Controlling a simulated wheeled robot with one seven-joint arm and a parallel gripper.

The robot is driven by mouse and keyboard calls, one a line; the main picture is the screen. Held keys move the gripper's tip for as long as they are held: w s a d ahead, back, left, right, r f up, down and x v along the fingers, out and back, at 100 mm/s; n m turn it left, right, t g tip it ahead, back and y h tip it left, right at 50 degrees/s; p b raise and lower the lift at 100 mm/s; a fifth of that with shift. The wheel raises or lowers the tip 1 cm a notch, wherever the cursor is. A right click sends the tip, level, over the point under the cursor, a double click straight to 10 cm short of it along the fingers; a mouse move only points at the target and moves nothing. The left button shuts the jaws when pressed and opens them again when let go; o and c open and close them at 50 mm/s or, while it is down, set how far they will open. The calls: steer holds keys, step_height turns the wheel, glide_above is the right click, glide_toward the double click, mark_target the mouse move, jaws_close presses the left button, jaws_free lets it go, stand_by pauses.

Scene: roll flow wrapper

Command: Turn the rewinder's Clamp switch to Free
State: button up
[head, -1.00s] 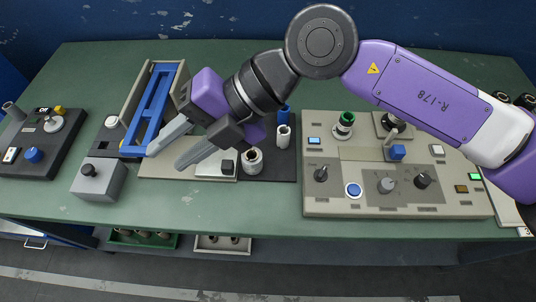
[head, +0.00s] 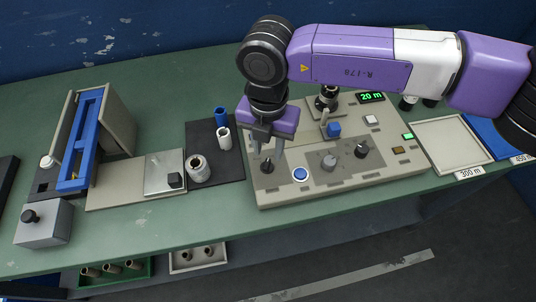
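The rewinder (head: 300,187) is a beige panel box right of centre on the green bench. On its front face are a black knob (head: 267,167) at the left, a blue lit button (head: 300,174), a grey knob (head: 328,160) and another black knob (head: 361,150). The printed labels are too small to read, so I cannot tell which is Clamp. My gripper (head: 267,151) points down with its fingers apart, close above the left black knob. I cannot tell whether the fingers touch it. My gripper hides part of the panel's left side.
A blue block (head: 333,129) and a green "20 m" display (head: 371,97) are at the panel's back. Left stand a white-and-dark roll (head: 198,168), a blue frame (head: 80,150) and a grey box (head: 44,223). A beige tray (head: 452,143) marked 300 m is at right.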

mark_target(268, 160)
steer(key=shift+f, duration=2)
jaws_close()
